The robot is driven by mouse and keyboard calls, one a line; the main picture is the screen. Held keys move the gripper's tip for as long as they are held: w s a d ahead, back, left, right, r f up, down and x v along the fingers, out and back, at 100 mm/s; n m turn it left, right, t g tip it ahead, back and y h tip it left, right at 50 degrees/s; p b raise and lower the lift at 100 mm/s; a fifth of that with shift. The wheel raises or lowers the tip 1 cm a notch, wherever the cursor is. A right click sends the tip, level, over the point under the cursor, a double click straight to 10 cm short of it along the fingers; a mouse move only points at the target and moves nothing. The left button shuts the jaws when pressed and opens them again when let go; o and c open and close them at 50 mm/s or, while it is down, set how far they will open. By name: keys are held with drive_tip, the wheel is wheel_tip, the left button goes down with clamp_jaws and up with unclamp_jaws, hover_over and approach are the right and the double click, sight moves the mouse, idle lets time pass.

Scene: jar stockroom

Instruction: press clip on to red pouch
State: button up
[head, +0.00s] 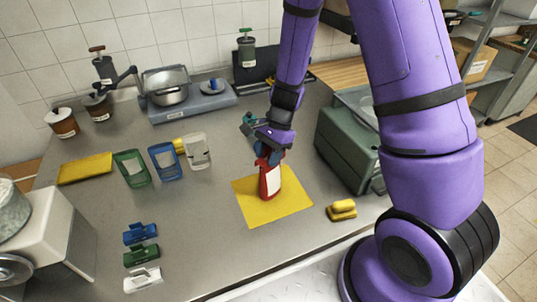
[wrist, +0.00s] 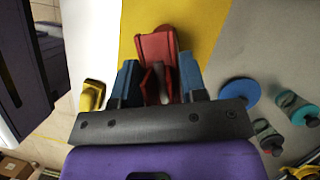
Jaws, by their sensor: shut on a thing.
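The red pouch (head: 270,182), with a pale label, stands upright on a yellow mat (head: 245,212) in the head view. My gripper (head: 268,152) is at its top, pointing down. In the wrist view my blue fingers (wrist: 158,88) are shut on a red clip (wrist: 146,84) with splayed handles. The red body of the pouch (wrist: 157,46) shows right beyond it. The clip looks to be at the pouch's top edge, but the fingers hide whether it grips it. Blue (head: 140,233), green (head: 141,255) and white (head: 142,279) clips lie at front left.
A green machine (head: 345,150) is close on the right. A yellow sponge (head: 342,210) lies right of the mat. The counter left of the mat is clear.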

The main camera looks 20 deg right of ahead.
drive_tip(key=shift+f, duration=0.85)
idle(0.8)
drive_tip(key=o, duration=1.4)
drive_tip(key=shift+o, duration=0.2)
drive_tip(key=shift+r, duration=0.15)
drive_tip(key=shift+r, duration=3.35)
drive_tip(key=shift+c, duration=0.3)
clamp_jaws()
